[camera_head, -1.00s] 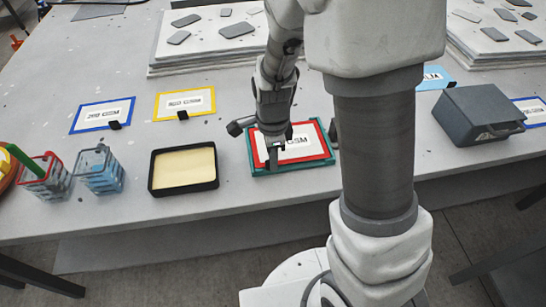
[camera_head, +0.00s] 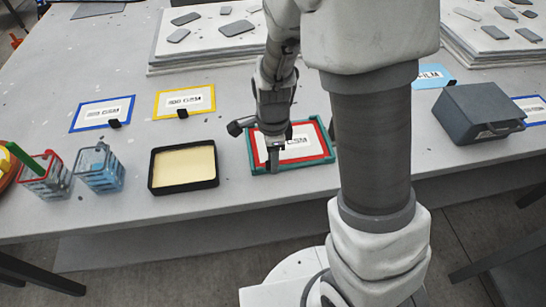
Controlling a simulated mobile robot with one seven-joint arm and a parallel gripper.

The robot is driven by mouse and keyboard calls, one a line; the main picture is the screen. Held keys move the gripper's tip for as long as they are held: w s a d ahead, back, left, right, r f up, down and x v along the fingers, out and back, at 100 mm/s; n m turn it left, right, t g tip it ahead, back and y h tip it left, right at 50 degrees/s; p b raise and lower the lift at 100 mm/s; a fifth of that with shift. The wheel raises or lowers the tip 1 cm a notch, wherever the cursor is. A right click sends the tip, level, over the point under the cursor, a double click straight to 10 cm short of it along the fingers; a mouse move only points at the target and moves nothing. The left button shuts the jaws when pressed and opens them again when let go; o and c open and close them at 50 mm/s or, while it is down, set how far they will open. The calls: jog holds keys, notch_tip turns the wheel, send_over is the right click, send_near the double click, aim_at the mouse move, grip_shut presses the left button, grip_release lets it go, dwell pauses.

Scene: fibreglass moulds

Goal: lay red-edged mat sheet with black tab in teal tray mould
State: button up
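The red-edged mat sheet (camera_head: 312,151) lies within the rim of the teal tray mould (camera_head: 328,160), on the table at the middle. It looks flat, with a printed label on its white face. My gripper (camera_head: 272,160) points down over the left front part of the sheet. Its fingers hide part of the sheet and the tray's left side. The black tab is not clearly told apart from the dark fingers. I cannot tell whether the fingers are apart or closed on the tab.
A black tray with a cream inside (camera_head: 214,180) stands to the left. Blue-edged (camera_head: 76,127) and yellow-edged (camera_head: 157,116) sheets lie behind it. Two wire baskets (camera_head: 100,187) stand further left. A grey box (camera_head: 470,95) is at the right. Stacked boards (camera_head: 160,60) stand at the back.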

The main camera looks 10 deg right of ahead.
jog(key=shift+o, duration=0.5)
notch_tip(320, 180, up, 18)
jog(key=p, duration=0.3)
jog(key=shift+f+p, duration=0.25)
jog(key=shift+p, duration=0.15)
jog(key=s+d+r+n+t, duration=0.2)
jog(key=s+r+n, duration=0.4)
jog(key=n, duration=0.3)
jog(key=s+d+r+n+t+p, duration=0.1)
jog(key=s+d+r+n+t, duration=0.2)
jog(key=s+r+n, duration=0.3)
jog(key=s+n, duration=0.1)
jog(key=n, duration=0.2)
jog(key=shift+d+t, duration=0.3)
